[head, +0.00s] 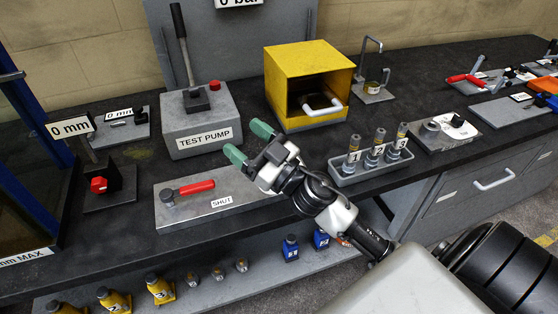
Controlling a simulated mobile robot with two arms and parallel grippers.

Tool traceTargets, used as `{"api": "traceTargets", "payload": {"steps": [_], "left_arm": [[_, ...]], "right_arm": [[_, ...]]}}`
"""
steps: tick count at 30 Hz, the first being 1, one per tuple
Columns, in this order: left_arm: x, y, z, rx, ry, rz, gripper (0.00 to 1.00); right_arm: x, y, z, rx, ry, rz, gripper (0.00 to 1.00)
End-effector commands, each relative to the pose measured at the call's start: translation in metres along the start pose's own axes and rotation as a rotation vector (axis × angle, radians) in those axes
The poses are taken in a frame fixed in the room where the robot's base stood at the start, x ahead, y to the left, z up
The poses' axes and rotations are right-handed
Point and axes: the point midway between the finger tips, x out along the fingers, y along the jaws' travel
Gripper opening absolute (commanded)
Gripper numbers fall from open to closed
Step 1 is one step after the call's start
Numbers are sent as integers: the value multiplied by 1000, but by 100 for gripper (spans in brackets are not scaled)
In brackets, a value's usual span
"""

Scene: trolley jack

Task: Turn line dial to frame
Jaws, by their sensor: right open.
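My right gripper (249,142) is open and empty, its two green fingertips apart in front of the test pump. It hangs above the bench, beyond the right end of the plate marked SHUT. I see no dial clearly marked line or frame. A round grey knob (430,130) on a grey plate (446,141) at the right, beside a white piece, may be the dial; its markings are too small to read. My right gripper is well to the left of it. My left gripper is not in view.
The SHUT plate (232,205) carries a red-handled lever (195,187). The grey test pump (197,128), a yellow open-fronted box (308,75) and a tray of numbered cylinders (345,174) stand around my right gripper. A red knob (99,185) stands at the left. Bottles line the lower shelf.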

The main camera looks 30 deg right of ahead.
Motion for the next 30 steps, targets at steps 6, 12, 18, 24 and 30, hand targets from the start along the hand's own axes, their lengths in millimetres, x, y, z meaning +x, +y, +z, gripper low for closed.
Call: {"api": "traceTargets", "payload": {"steps": [6, 12, 18, 24, 30], "left_arm": [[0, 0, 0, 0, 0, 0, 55], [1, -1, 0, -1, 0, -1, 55], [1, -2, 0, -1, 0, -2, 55], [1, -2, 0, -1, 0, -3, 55], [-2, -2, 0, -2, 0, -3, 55]], "right_arm": [[18, -28, -3, -58, -75, -543, 70], [1, -2, 34, -103, -549, -831, 70], [-32, 74, 53, -104, -1142, -750, 70], [-56, 124, 47, -71, -1462, -563, 70], [-61, 128, 55, -58, -1515, -526, 70]]}}
